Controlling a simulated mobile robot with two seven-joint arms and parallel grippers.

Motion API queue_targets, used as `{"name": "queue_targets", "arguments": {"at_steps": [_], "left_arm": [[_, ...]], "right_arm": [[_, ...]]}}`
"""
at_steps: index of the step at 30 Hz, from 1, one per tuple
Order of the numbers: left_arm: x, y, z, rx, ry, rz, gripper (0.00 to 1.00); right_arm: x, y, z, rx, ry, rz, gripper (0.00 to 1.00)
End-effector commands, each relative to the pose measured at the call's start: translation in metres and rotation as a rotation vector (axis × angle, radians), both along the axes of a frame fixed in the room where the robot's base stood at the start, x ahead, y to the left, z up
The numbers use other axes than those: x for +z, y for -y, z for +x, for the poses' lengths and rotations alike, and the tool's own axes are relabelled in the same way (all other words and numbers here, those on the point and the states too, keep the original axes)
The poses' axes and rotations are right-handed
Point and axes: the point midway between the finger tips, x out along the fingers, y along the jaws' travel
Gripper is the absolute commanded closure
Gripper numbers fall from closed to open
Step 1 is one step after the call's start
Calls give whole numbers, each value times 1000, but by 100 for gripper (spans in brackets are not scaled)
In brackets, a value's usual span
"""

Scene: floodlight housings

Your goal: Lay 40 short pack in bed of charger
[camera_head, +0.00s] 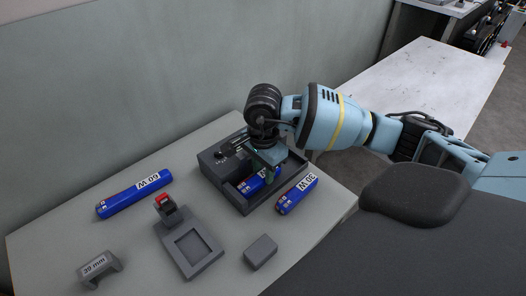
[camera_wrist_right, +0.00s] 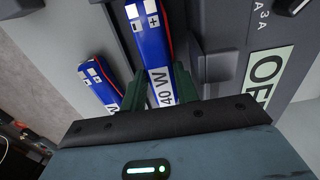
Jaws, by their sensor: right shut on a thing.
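The charger (camera_head: 209,167) is a dark grey box on the table, with an open bed in its top. The wrist view shows its grey face with a lit panel reading "OF" (camera_wrist_right: 268,78), cut off by the frame edge. My right gripper (camera_head: 264,163) reaches down over the bed. Its green fingers are shut on the blue 40 W pack (camera_wrist_right: 153,45). In the head view the pack (camera_head: 250,186) shows within the bed's outline, partly hidden by the gripper. I cannot tell whether it touches the bed floor. My left gripper is not in view.
A blue 30 W pack (camera_head: 297,194) lies close beside the charger on the right. A long blue 60 W pack (camera_head: 135,194) lies at the left. A grey stand with a red part (camera_head: 190,247), a 39 mm block (camera_head: 99,266) and a small grey block (camera_head: 261,251) stand in front.

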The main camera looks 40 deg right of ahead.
Motion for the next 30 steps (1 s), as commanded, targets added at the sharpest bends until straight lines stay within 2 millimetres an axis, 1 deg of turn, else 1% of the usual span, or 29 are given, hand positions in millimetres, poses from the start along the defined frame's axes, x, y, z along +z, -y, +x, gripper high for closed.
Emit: {"name": "queue_targets", "arguments": {"at_steps": [13, 14, 18, 19, 30], "left_arm": [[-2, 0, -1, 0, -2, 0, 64], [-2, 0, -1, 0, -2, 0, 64], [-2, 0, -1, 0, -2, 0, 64], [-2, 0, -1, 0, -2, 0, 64], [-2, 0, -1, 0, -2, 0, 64]], "right_arm": [[-2, 0, 0, 0, 2, 0, 97], [-2, 0, 0, 0, 2, 0, 66], [-2, 0, 0, 0, 1, 0, 47], [-3, 0, 0, 0, 1, 0, 44], [-3, 0, 1, -1, 3, 0, 44]]}}
